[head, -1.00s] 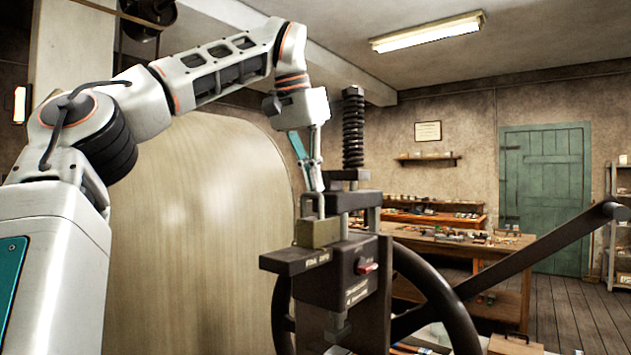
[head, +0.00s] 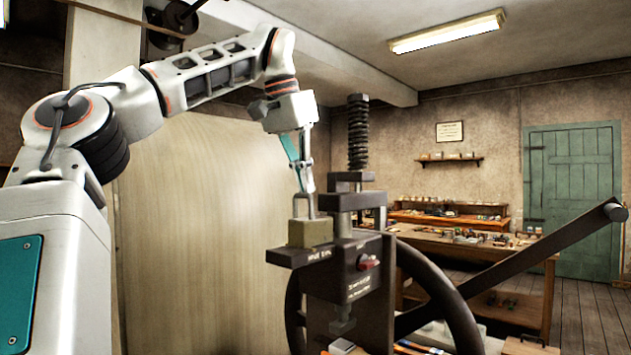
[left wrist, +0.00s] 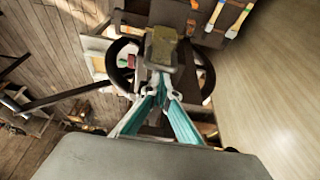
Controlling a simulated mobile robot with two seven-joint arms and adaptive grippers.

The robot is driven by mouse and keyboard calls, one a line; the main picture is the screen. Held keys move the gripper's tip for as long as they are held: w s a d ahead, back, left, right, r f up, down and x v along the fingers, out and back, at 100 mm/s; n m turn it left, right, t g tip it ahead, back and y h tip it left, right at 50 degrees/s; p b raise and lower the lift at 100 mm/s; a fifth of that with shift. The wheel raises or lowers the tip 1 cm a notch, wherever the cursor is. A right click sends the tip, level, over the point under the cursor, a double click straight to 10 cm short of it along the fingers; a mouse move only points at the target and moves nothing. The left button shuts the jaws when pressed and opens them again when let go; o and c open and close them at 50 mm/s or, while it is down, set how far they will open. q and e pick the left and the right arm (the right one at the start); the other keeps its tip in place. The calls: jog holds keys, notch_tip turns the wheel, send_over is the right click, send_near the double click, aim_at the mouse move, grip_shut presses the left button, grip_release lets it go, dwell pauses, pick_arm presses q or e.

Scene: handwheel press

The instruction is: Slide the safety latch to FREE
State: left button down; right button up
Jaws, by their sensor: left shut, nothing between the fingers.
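The safety latch looks like a brass-coloured block (head: 310,233) with a steel loop (head: 296,206) on top. It sits upright on a dark ledge (head: 292,258) on the left of the press. Lettering on the ledge's front is too small to read surely. My left gripper (head: 307,188) is shut and points down at the loop. Its tips are at the loop's top; whether they are inside it or against it I cannot tell. In the left wrist view the closed fingertips (left wrist: 161,92) lie just before the block (left wrist: 164,46). My right gripper is out of view.
The dark press body (head: 345,290) carries a red knob (head: 369,263), with a screw column (head: 358,135) above. A large handwheel (head: 440,290) and a long lever (head: 520,265) stand to the right. A pale curved panel (head: 190,230) is behind my arm.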

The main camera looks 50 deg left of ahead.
aim_at(297, 219)
pick_arm(q)
jog(key=shift+f, duration=0.1)
dwell(0.3)
jog(key=shift+s+a+r, duration=0.1)
jog(key=shift+s+r, duration=0.05)
jog(key=shift+r, duration=0.3)
jog(key=v, duration=0.6)
jog(key=shift+r, duration=0.35)
jog(key=shift+s, duration=0.1)
